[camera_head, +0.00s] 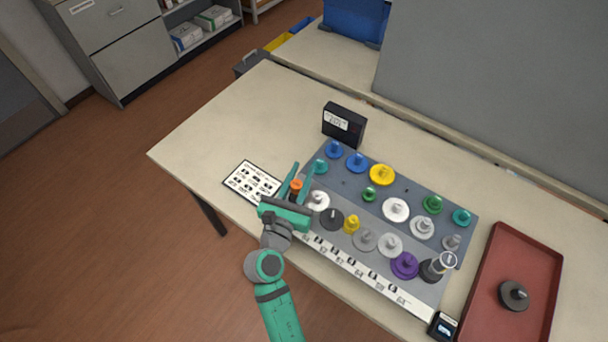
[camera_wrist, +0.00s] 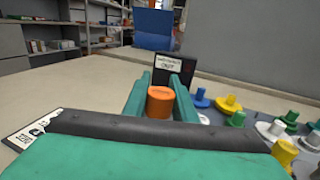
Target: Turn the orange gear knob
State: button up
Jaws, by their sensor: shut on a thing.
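The orange gear knob (camera_head: 296,185) stands at the left end of the grey board (camera_head: 341,182) on the table. In the wrist view the orange knob (camera_wrist: 160,101) shows as a short upright cylinder between two green fingers. My gripper (camera_head: 298,178) reaches over the board's left end with one finger on each side of the knob, shut on it. The gear's base under the knob is hidden by my gripper. The contact with the fingers is hard to make out.
Several coloured gears, such as a yellow one (camera_head: 382,175) and a purple one (camera_head: 405,265), stand right of my gripper. A black box (camera_head: 344,124) stands behind the board. A printed card (camera_head: 251,181) lies left. A red tray (camera_head: 546,270) holds a dark gear (camera_head: 513,295). The table's left part is clear.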

aim_at(297, 192)
jog(key=shift+w+a+n+t+y, duration=0.1)
jog(key=shift+a+n+t+y, duration=0.1)
jog(key=shift+n+y, duration=0.7)
jog(key=shift+a+n+t+y, duration=0.2)
jog(key=shift+n+y, duration=0.3)
jog(key=shift+y, duration=0.65)
jog(key=shift+w+a+n+t+y, duration=0.1)
jog(key=shift+a+n+y, duration=0.15)
jog(key=shift+n+y, duration=0.65)
jog(key=shift+y, duration=0.65)
jog(key=o, duration=1)
jog(key=shift+o, duration=0.2)
jog(key=shift+a, duration=0.1)
jog(key=shift+a, duration=0.1)
jog(key=shift+s, duration=0.55)
jog(key=s, duration=0.9)
jog(key=shift+s+d, duration=0.3)
jog(key=shift+d, duration=0.1)
